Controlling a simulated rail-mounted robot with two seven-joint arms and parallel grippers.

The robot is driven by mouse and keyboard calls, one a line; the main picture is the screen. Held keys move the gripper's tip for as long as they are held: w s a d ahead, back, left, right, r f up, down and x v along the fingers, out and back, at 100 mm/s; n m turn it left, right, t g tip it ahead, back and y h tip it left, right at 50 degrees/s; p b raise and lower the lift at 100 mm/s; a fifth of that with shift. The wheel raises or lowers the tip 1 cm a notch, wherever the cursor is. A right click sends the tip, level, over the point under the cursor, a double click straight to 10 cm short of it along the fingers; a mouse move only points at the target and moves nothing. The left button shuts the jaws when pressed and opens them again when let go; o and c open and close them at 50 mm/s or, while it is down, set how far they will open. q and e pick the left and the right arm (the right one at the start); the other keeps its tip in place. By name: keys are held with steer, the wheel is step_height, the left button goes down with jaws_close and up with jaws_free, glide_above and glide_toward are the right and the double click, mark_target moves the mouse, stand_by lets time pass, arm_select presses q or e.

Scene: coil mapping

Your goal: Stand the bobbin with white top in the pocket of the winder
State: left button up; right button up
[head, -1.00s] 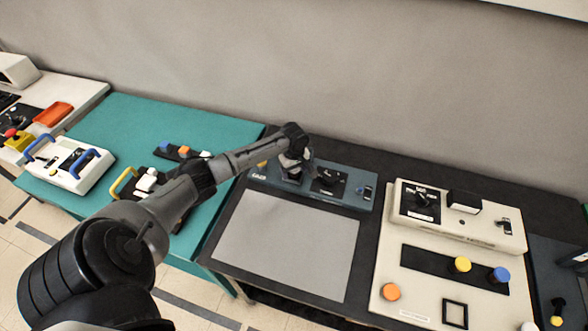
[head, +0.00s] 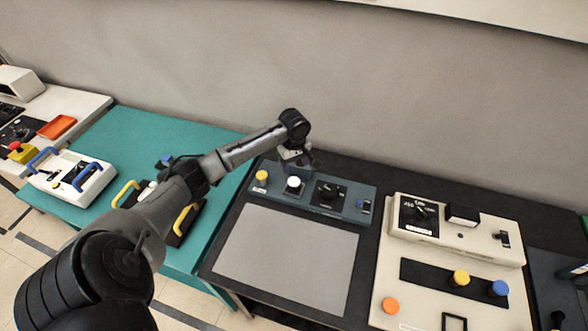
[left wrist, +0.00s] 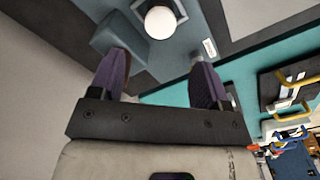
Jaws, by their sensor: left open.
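The bobbin with white top (head: 293,183) stands upright on the blue-grey winder (head: 344,206), left of its black dial. In the left wrist view the white top (left wrist: 160,22) shows inside a dark square frame (left wrist: 181,8), which looks like the pocket; how deep the bobbin sits cannot be seen. My left gripper (head: 302,160) is above and behind the bobbin, apart from it. In the left wrist view its two purple-padded fingers (left wrist: 163,68) are spread wide with nothing between them. My right gripper is not in view.
A yellow-topped bobbin (head: 261,175) stands at the winder's left end. A grey mat (head: 285,255) lies clear in front. A beige unit (head: 410,262) at right carries yellow, blue and orange tops and a square frame. A wall rises behind. Yellow-handled gear stands on the teal table (head: 120,130).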

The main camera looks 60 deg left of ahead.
arm_select(q)
steer(key=s+d+f+m, duration=0.3)
steer(key=d, duration=0.4)
steer(key=s+d+f+m, duration=0.4)
steer(key=d, duration=0.3)
steer(key=s+d+f+m, duration=0.4)
steer(key=d, duration=0.4)
steer(key=shift+s+f+t, duration=0.1)
steer(key=shift+s+t, duration=0.05)
steer(key=shift+t, duration=0.25)
steer(key=s+d+m, duration=0.1)
steer(key=s+d, duration=0.1)
steer(key=s+d+m, duration=0.2)
steer(key=s+d+m+t, duration=0.1)
steer(key=s+d, duration=0.1)
steer(key=d, duration=0.1)
steer(key=shift+s+r, duration=0.3)
steer(key=s+d+r+m+t, duration=0.1)
steer(key=s+d+r+m, duration=0.3)
steer(key=s, duration=0.3)
steer(key=shift+s+r+t, duration=0.35)
steer(key=shift+r+t, duration=0.05)
steer(key=shift+r, duration=0.25)
steer(key=shift+c, duration=0.2)
